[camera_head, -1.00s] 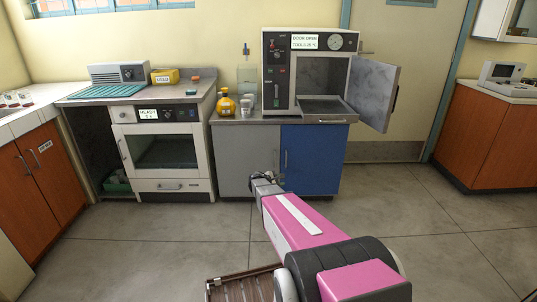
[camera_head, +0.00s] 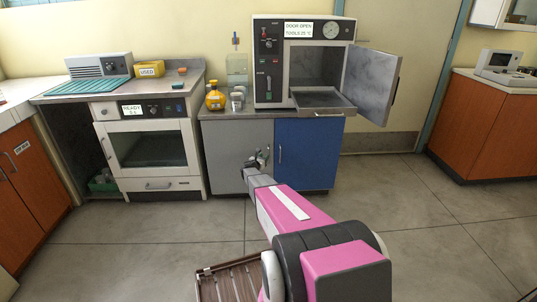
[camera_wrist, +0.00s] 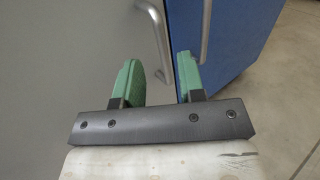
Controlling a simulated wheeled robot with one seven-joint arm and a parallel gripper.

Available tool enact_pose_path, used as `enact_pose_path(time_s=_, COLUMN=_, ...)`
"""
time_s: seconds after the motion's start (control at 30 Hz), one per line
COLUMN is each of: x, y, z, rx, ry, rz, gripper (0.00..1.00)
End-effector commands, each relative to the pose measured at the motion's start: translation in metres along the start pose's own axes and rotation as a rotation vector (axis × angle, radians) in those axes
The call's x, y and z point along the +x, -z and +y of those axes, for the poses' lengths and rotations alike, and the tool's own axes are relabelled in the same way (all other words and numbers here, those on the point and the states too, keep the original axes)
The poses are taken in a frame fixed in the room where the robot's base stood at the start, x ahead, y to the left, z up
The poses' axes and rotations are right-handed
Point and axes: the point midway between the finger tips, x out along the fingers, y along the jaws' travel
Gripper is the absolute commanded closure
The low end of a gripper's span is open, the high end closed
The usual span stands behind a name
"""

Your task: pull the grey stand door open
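The grey stand door (camera_head: 225,150) is the left door of the stand under the incubator and is shut. It fills the left of the wrist view (camera_wrist: 60,60). Its metal bar handle (camera_wrist: 155,40) is upright near the door's right edge. My gripper (camera_head: 258,158) is in front of that edge in the head view and partly covers the handle. In the wrist view its green fingers (camera_wrist: 162,78) are apart with nothing between the tips. The grey handle is just beyond the gap between them, and I cannot tell whether they touch it.
The blue door (camera_head: 307,155) is shut beside the grey one, its handle (camera_wrist: 206,30) close by my right finger. The incubator door (camera_head: 370,85) above stands open to the right. A white oven (camera_head: 155,150) stands left. The floor (camera_head: 400,200) on the right is clear.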

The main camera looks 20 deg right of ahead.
Motion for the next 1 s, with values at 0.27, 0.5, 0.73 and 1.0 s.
enact_pose_path(time_s=0.27, x=0.051, y=0.002, z=0.001, rx=0.000, ry=0.001, rz=0.000, gripper=0.64)
enact_pose_path(time_s=0.5, x=0.065, y=0.001, z=-0.001, rx=0.000, ry=0.001, rz=0.000, gripper=0.64)
enact_pose_path(time_s=0.73, x=0.064, y=0.000, z=-0.001, rx=0.001, ry=0.001, rz=0.000, gripper=0.77)
enact_pose_path(time_s=1.0, x=0.063, y=0.000, z=-0.001, rx=0.001, ry=0.002, rz=0.000, gripper=1.00)
